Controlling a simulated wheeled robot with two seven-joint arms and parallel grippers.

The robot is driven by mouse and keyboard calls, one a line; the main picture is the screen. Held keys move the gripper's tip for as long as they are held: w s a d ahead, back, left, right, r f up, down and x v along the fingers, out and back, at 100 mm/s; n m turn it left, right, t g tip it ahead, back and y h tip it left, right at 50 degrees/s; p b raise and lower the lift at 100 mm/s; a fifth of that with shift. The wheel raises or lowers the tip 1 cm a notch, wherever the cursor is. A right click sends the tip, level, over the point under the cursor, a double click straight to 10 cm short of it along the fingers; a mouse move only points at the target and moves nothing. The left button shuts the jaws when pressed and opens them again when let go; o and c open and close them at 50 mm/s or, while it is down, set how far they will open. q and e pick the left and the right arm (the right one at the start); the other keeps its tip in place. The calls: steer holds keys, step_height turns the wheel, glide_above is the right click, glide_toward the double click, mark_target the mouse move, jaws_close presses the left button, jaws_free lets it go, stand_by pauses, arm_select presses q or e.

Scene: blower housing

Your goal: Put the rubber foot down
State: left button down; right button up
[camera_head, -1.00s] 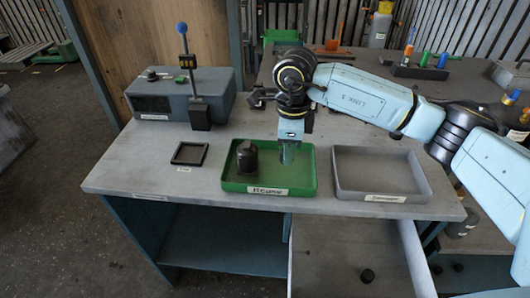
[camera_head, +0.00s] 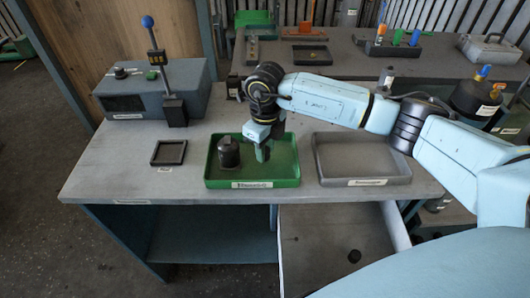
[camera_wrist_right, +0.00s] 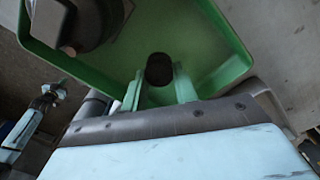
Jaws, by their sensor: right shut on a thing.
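My right gripper (camera_head: 262,154) points down inside the green tray (camera_head: 252,184), in its right half. In the right wrist view its green-tinted fingers (camera_wrist_right: 160,88) close on a small dark round rubber foot (camera_wrist_right: 159,67). The foot is over the tray floor; I cannot tell whether it touches it. In the head view the fingers mostly hide the foot. A larger dark part (camera_head: 228,153) stands in the tray's left half, beside the gripper; it also shows in the wrist view (camera_wrist_right: 75,20). My left gripper is out of view.
A grey tray (camera_head: 362,182) stands empty to the right. A small black frame (camera_head: 169,153) lies to the left. A grey box (camera_head: 130,100) with a blue-knobbed lever (camera_head: 158,60) stands at the back left. A small dark round piece (camera_head: 354,256) lies in the open drawer (camera_head: 310,262).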

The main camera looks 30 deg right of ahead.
steer(key=shift+f, duration=1.05)
steer(key=shift+f, duration=0.2)
steer(key=o, duration=0.9)
steer(key=shift+r, duration=0.1)
steer(key=shift+o, duration=0.2)
step_height(320, 180, up, 12)
steer(key=shift+r, duration=0.15)
